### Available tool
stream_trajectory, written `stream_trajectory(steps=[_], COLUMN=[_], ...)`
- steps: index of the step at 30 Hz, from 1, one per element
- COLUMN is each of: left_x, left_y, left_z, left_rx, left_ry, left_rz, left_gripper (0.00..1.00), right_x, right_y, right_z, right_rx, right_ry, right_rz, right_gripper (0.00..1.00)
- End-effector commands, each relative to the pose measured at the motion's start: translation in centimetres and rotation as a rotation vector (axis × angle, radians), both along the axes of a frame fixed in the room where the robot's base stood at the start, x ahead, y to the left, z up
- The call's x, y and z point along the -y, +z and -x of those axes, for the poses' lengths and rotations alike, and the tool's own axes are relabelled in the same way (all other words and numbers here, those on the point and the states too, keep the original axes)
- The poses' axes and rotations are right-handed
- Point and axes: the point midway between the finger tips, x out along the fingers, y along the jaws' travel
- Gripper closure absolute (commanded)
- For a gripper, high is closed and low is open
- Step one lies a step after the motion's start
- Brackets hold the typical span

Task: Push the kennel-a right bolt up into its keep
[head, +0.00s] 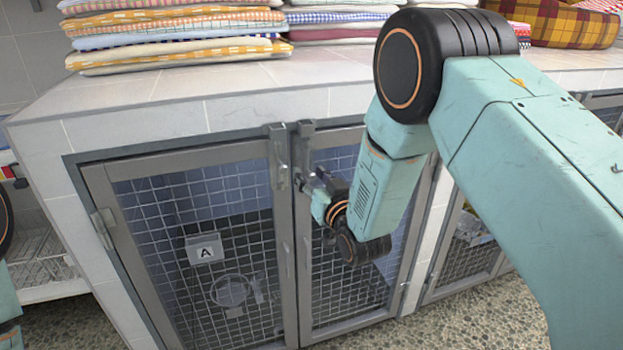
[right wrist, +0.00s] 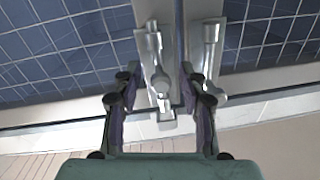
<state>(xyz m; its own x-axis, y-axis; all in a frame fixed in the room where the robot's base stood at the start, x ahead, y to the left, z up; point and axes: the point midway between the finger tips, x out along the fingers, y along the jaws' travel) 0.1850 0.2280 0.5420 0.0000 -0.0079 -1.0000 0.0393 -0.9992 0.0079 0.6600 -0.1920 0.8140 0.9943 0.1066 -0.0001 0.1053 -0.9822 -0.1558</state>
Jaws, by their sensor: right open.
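Kennel A has two grey-framed mesh doors, with an "A" plate (head: 205,249) on the left one. The kennel-a right bolt (head: 303,150) is at the top of the right door, beside the left bolt (head: 279,150). My right gripper (head: 312,183) is just below and in front of the bolts. In the upside-down right wrist view, the right bolt (right wrist: 155,62) lies between the open fingers of my right gripper (right wrist: 161,88), apart from both. The left bolt (right wrist: 211,50) is outside them. I cannot tell how far the right bolt's rod enters its keep (right wrist: 165,116). My left gripper is not in view.
Folded towels (head: 180,35) are stacked on the tiled top (head: 150,100) above the doors. A hinge (head: 102,228) juts from the left door's outer edge. Another mesh-doored kennel (head: 468,245) stands at the right. The pebbled floor in front shows no objects.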

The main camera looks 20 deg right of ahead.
Motion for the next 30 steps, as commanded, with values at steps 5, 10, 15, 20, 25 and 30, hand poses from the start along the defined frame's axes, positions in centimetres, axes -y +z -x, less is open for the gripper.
stream_trajectory(steps=[5, 10, 15, 20, 25, 30], left_x=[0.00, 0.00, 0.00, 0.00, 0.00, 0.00], left_y=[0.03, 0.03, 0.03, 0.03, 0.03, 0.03], left_z=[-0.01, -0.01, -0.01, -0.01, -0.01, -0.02], left_rx=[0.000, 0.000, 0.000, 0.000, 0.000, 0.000], left_ry=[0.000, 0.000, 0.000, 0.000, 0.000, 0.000], left_rz=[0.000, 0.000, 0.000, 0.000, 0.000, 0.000], left_gripper=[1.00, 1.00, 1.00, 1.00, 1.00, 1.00], right_x=[-0.14, -0.13, -0.11, -0.11, -0.10, -0.10], right_y=[0.00, 0.00, 0.00, 0.00, -0.01, -0.01], right_z=[-0.01, -0.01, 0.00, 0.00, 0.01, 0.01], right_rx=[0.000, 0.000, 0.000, 0.000, -0.001, -0.001], right_ry=[0.001, 0.001, 0.001, 0.000, 0.000, 0.000], right_rz=[0.000, 0.000, 0.001, 0.001, 0.001, 0.000], right_gripper=[0.59, 0.73, 0.88, 1.00, 1.00, 1.00])
